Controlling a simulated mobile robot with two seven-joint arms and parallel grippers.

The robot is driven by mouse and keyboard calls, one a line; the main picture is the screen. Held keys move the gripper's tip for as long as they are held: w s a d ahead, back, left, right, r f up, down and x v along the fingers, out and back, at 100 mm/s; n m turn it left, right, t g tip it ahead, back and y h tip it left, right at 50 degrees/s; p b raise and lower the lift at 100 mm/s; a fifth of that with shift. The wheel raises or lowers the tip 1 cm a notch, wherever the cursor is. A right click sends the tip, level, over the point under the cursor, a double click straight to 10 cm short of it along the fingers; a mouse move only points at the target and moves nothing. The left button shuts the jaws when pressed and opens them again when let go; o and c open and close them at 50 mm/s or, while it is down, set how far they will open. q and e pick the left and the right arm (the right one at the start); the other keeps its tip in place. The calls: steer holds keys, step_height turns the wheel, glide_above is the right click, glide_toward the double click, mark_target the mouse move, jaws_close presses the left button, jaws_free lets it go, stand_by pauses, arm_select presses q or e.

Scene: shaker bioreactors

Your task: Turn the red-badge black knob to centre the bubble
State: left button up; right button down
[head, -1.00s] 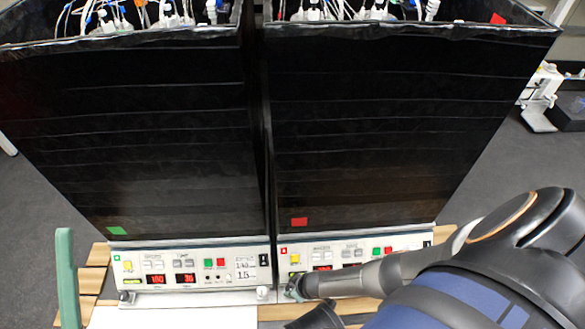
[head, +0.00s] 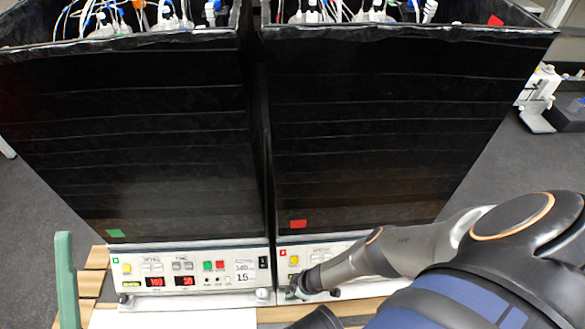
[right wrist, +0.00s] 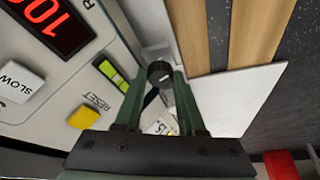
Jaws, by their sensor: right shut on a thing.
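The right machine, marked by a red badge (head: 283,253), has a pale control panel partly covered by my right arm. My right gripper (head: 296,291) is at the panel's lower left corner. In the right wrist view its two dark green fingers (right wrist: 158,82) are shut on the black knob (right wrist: 158,72), which shows between their tips. A yellow-green bubble level (right wrist: 111,72) sits on the panel beside the knob; I cannot tell exactly where its bubble lies. My left gripper is not in view.
The left machine with a green badge (head: 116,260) stands close beside the right one. A white sheet (right wrist: 232,97) lies by the knob on wooden slats (right wrist: 205,32). A yellow button (right wrist: 83,117) is near the level. A green upright piece (head: 66,280) stands at left.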

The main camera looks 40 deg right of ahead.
stand_by(0.8)
steer(key=c, duration=0.8)
jaws_free()
steer(key=shift+s+m+h, duration=0.1)
steer(key=shift+m+h, duration=0.3)
steer(key=shift+m, duration=0.6)
